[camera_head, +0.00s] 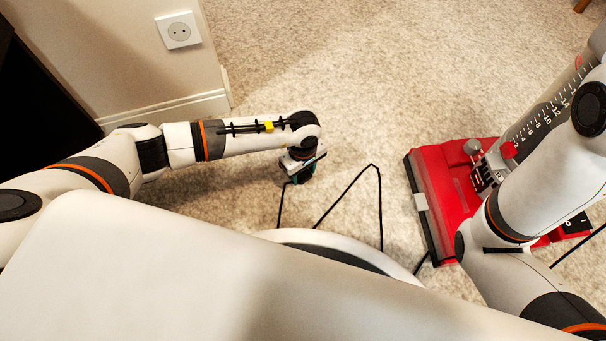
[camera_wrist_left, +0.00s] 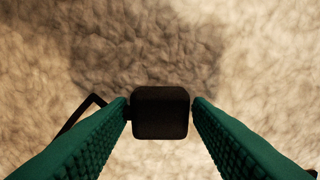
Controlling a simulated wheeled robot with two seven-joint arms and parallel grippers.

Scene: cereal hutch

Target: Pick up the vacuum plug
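The vacuum plug (camera_wrist_left: 160,112) is a small black block at the middle of the left wrist view. My left gripper (camera_wrist_left: 161,107) has its two green ridged fingers on either side of it, and the fingertips appear to touch its sides. In the head view my left gripper (camera_head: 301,170) points down near the carpet, and its wrist hides the plug. A thin black cord (camera_head: 347,190) runs on the carpet beside it. My right arm comes in at the right, over the vacuum, and its gripper does not show.
The red vacuum (camera_head: 436,190) stands on the carpet at the right, with a grey scale-marked body (camera_head: 545,115). A white wall socket (camera_head: 179,31) is on the wall at the upper left. The carpet beyond my left gripper is clear.

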